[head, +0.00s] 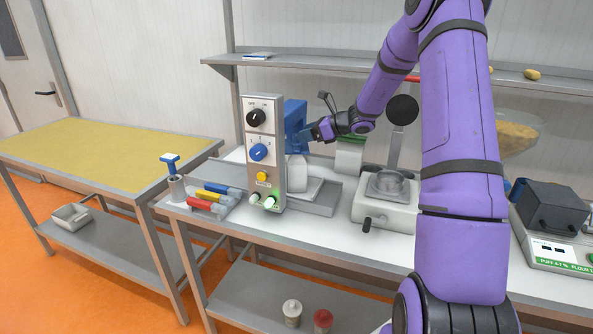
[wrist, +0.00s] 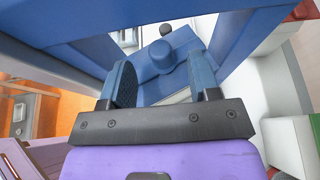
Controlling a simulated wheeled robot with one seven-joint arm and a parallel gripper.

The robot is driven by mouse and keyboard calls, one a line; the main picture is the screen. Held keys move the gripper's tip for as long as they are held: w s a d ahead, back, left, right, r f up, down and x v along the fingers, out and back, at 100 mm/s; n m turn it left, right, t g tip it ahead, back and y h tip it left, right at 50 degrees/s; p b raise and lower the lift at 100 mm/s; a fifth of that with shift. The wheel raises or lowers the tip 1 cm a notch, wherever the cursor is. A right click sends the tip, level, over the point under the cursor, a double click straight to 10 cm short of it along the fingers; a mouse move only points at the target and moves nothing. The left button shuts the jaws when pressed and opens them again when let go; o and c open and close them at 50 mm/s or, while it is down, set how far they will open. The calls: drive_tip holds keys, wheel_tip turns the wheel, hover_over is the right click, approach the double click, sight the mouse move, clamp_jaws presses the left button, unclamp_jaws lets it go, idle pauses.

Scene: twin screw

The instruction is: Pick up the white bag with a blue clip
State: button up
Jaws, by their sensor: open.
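My gripper (head: 314,133) is open beside the tall blue housing (head: 294,118), behind the control panel. In the wrist view, my open gripper (wrist: 163,76) has a blue block with a round knob (wrist: 166,57) between or just beyond its fingers; I cannot tell whether they touch it. A white, bag-like shape (head: 297,173) stands below the blue housing, partly hidden by the panel. I cannot make out a blue clip on it. A pale strip (wrist: 178,97) shows under the blue block in the wrist view.
The control panel (head: 264,150) stands close in front of my gripper. A grey-white machine (head: 388,212) stands to the right. The shelf (head: 330,64) runs above. The yellow-topped table (head: 100,150) is clear.

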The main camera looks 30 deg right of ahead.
drive_tip(key=x, duration=0.4)
drive_tip(key=shift+w+a, duration=0.1)
drive_tip(key=shift+w, duration=0.05)
clamp_jaws()
